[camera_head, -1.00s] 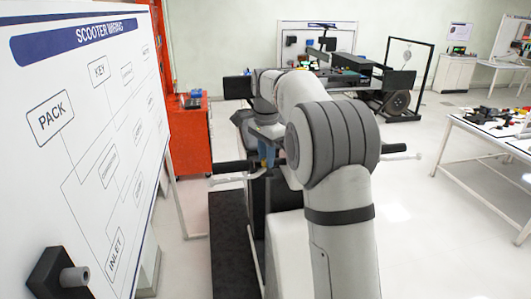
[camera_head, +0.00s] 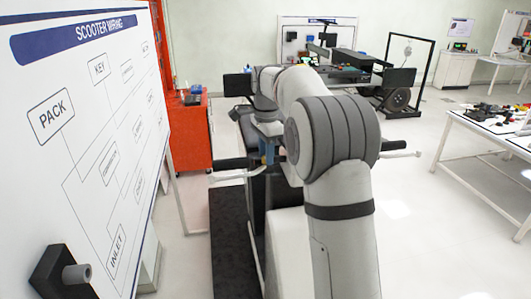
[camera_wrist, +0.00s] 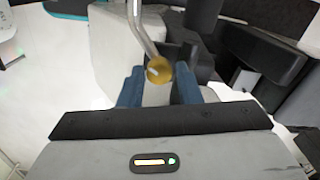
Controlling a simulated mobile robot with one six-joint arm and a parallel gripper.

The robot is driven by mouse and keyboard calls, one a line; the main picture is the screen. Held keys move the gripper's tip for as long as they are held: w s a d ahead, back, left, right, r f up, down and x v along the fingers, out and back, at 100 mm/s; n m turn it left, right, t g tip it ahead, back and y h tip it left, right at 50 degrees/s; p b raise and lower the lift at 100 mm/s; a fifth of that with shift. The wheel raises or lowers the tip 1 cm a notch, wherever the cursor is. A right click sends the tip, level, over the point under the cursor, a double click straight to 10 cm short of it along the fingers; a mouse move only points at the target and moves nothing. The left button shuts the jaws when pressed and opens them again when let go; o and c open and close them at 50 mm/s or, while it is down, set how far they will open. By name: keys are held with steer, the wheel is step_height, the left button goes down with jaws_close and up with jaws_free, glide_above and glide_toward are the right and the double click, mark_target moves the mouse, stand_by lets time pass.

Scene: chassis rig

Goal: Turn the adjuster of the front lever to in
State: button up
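In the wrist view, a round gold adjuster (camera_wrist: 159,70) with a pale mark on its face sits at the end of a bent silver lever (camera_wrist: 140,25). My gripper (camera_wrist: 159,82) has its two blue fingers apart, one to each side of the adjuster. A gap shows between the adjuster and each finger, and how deep it sits between them is hard to tell. In the head view, my gripper (camera_head: 268,153) points down at the scooter's handlebar area. The adjuster is too small or hidden there.
A white scooter wiring board (camera_head: 95,140) stands close on the left. A red cabinet (camera_head: 190,135) is behind it. A black grip (camera_head: 230,163) is left of my gripper. A table with parts (camera_head: 490,130) stands right, with clear floor before it.

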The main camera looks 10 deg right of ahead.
steer(key=o, duration=0.3)
step_height(320, 180, up, 8)
steer(key=shift+f+b, duration=0.15)
steer(key=shift+b, duration=0.25)
steer(key=shift+s, duration=0.1)
steer(key=s+f+n+t+b, duration=0.1)
steer(key=s+f+n, duration=0.4)
steer(key=s, duration=0.6)
steer(key=s+f+n+t+b, duration=0.1)
steer(key=s+f+n+b, duration=0.2)
steer(key=s+f+n, duration=0.2)
steer(key=s+f+n+t+b, duration=0.1)
steer(key=s+f+n+b, duration=0.2)
steer(key=s+f, duration=0.7)
steer(key=s+n, duration=0.2)
steer(key=s, duration=0.6)
steer(key=shift+f, duration=0.15)
